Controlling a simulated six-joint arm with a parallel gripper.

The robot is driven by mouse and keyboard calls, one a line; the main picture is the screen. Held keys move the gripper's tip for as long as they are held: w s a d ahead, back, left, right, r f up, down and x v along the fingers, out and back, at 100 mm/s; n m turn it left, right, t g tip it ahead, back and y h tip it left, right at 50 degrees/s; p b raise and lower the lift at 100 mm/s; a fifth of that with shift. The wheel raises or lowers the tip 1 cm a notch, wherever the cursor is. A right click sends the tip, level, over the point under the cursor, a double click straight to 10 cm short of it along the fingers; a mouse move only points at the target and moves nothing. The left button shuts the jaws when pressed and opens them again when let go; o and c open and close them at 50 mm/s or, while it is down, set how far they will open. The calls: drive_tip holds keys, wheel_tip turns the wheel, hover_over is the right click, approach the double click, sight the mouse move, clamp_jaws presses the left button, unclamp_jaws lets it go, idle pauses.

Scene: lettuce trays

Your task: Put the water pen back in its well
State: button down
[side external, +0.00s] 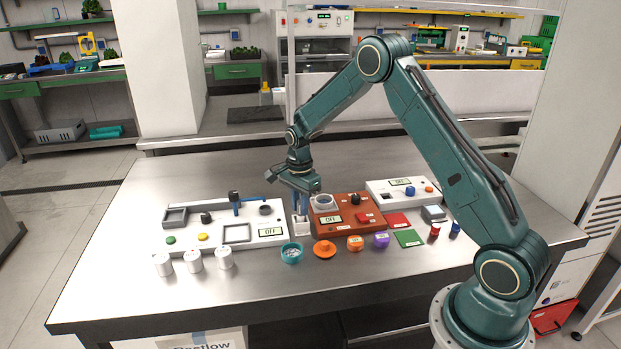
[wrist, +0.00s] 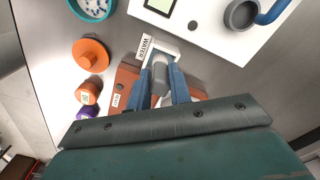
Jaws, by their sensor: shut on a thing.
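My gripper (side external: 300,208) points down between the white panel and the red-brown unit. In the wrist view its two blue fingers (wrist: 161,88) are shut on a grey, rounded piece, which I take to be the water pen (wrist: 160,74). A white well block (wrist: 165,48) with a WATER label (wrist: 147,47) stands right at the fingertips. The block also shows under my gripper in the side view (side external: 301,228). The pen's lower end is hidden, so I cannot tell how far it sits in the well.
A white panel (side external: 180,240) lies left and a red-brown unit (side external: 350,222) right, both close to my gripper. A teal bowl (side external: 292,253), an orange lidded piece (side external: 324,249), and white cups (side external: 194,260) stand in front. The front table edge is clear.

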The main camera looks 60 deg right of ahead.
drive_tip(key=c, duration=1.2)
unclamp_jaws()
drive_tip(key=shift+r, duration=0.15)
drive_tip(key=shift+r, duration=3.65)
drive_tip(key=shift+r, duration=0.1)
wheel_tip(320, 180, up, 8)
drive_tip(key=shift+f, duration=0.2)
drive_tip(key=shift+r, duration=0.1)
